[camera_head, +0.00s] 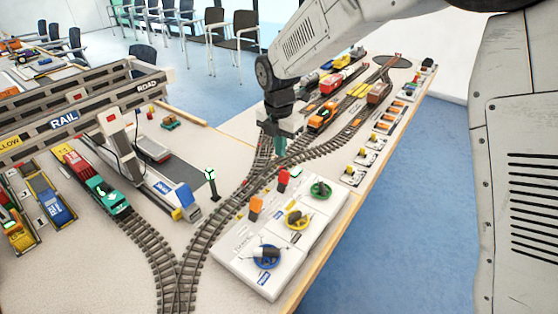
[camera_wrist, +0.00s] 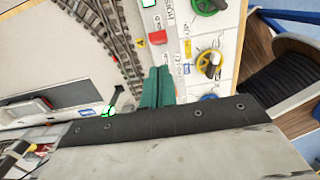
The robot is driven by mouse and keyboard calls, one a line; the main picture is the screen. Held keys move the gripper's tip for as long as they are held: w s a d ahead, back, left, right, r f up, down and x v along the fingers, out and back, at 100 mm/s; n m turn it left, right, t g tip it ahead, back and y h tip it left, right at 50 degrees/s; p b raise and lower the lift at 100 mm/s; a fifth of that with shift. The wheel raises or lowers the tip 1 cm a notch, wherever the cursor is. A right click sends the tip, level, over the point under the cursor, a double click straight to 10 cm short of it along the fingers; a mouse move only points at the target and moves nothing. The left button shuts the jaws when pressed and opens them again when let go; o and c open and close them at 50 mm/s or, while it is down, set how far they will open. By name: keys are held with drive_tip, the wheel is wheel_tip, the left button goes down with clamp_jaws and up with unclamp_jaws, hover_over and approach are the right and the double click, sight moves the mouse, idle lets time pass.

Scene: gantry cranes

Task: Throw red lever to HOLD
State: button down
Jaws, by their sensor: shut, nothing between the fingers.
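The red lever (camera_head: 283,178) stands on the far left side of a white control panel (camera_head: 232,262), beside the green wheel. In the wrist view a red lever top (camera_wrist: 158,37) shows a little beyond my fingertips. My gripper (camera_head: 268,148) hangs pointing down over the tracks, behind and left of the red lever in the head view. Its green fingers are together and empty, and they also show in the wrist view (camera_wrist: 158,72). They look apart from the lever. The panel lettering is too small to read, so I cannot make out the HOLD mark.
An orange lever (camera_head: 256,205) stands near the red one. The green (camera_head: 321,190), yellow (camera_head: 297,217) and blue (camera_head: 267,256) wheels line the panel. A signal post (camera_head: 211,182) stands left of the curving tracks (camera_head: 205,235). Toy trains and a crane surround them.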

drive_tip(key=shift+w+d+r, duration=0.1)
drive_tip(key=shift+w+r, duration=0.05)
drive_tip(key=shift+r, duration=0.7)
drive_tip(key=shift+w+d+r, duration=0.1)
drive_tip(key=shift+r, duration=0.75)
